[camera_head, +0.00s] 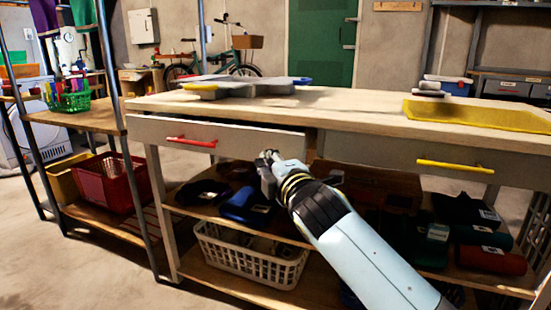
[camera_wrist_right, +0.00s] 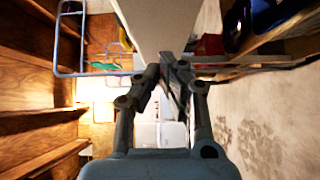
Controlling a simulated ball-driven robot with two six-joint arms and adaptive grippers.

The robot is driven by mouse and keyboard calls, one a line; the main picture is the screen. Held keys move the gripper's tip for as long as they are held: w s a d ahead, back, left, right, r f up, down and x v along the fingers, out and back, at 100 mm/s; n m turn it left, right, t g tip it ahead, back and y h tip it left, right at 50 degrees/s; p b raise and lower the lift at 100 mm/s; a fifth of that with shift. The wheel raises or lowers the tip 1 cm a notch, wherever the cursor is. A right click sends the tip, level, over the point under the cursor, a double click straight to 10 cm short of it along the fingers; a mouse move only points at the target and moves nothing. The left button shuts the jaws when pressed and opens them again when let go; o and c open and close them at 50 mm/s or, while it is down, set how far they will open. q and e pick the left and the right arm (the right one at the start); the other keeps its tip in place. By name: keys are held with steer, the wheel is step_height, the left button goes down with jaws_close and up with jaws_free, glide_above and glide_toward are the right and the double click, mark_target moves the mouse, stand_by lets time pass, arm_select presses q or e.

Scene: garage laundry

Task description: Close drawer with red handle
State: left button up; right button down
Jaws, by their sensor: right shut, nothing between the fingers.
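The drawer with the red handle (camera_head: 192,141) is the left one of two in the workbench. Its pale front (camera_head: 255,139) stands out a little from the bench, with a dark gap along its top and at its right end. My right gripper (camera_head: 268,157) is shut and empty, just in front of the right part of this drawer front, near its lower edge. I cannot tell whether it touches. In the right wrist view the shut fingers (camera_wrist_right: 168,75) point toward a pale panel (camera_wrist_right: 155,25). My left gripper is not in view.
A second drawer with a yellow handle (camera_head: 455,166) is on the right. The benchtop (camera_head: 340,107) holds flat items and a yellow mat (camera_head: 478,116). Below are shelves with folded cloths and a white basket (camera_head: 250,255). A red crate (camera_head: 103,183) stands on the left rack.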

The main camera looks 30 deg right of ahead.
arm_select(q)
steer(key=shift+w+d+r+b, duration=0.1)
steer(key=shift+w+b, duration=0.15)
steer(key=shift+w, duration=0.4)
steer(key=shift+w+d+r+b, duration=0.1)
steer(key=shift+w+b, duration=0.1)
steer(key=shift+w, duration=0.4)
arm_select(e)
steer(key=shift+w+d, duration=0.65)
steer(key=shift+d, duration=0.15)
steer(key=shift+w+d, duration=0.6)
steer(key=shift+d, duration=0.2)
steer(key=w+d, duration=0.1)
steer(key=d, duration=0.1)
steer(key=w+d, duration=0.2)
steer(key=w+d+p, duration=0.1)
steer(key=w+d, duration=0.1)
steer(key=shift+d, duration=0.3)
steer(key=shift+w+d, duration=0.25)
steer(key=shift+w, duration=0.05)
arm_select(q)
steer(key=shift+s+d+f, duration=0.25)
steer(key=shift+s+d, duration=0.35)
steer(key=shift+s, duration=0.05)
arm_select(e)
steer(key=shift+r, duration=0.15)
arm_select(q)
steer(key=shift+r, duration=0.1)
arm_select(e)
steer(key=shift+s+a, duration=0.1)
